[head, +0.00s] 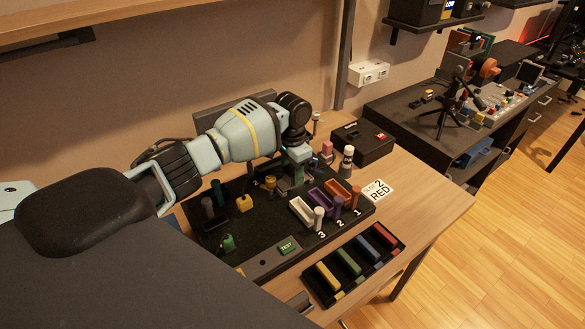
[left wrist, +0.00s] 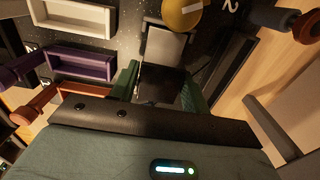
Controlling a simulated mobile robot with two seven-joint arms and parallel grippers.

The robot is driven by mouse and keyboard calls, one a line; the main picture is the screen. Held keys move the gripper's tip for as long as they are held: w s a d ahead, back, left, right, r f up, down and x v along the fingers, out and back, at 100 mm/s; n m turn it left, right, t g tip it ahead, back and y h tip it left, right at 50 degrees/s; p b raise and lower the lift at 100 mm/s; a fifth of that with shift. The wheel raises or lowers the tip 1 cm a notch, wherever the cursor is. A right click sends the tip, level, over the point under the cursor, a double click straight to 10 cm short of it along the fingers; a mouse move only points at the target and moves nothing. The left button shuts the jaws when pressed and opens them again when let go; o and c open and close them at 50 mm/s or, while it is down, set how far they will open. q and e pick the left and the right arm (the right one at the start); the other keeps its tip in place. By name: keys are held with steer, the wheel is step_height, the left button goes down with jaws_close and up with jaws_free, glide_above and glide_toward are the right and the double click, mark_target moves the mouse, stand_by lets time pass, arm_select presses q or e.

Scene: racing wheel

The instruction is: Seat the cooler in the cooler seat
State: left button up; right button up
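My left gripper (head: 298,172) reaches down over the back of the black board (head: 245,243), behind the coloured trays. In the left wrist view its green fingers (left wrist: 160,88) are apart, with a dark shape between them. A grey square-faced block (left wrist: 167,46) shows just beyond the fingertips. I cannot tell whether it joins the dark shape, whether the fingers touch it, or which part is the cooler or its seat. In the head view the arm and fingers hide most of this spot. My right gripper is not in view.
White (head: 301,212), purple (head: 326,201) and orange (head: 339,190) trays with pegs stand close to the gripper. A yellow-topped part (head: 244,203) is at left. A rack of coloured bars (head: 354,262) lies in front. A black box (head: 362,142) stands behind.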

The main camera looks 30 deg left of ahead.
mark_target(292, 169)
arm_select(q)
steer(key=o, duration=0.4)
steer(key=shift+r+p, duration=0.3)
steer(key=shift+r, duration=3.65)
steer(key=shift+f, duration=0.1)
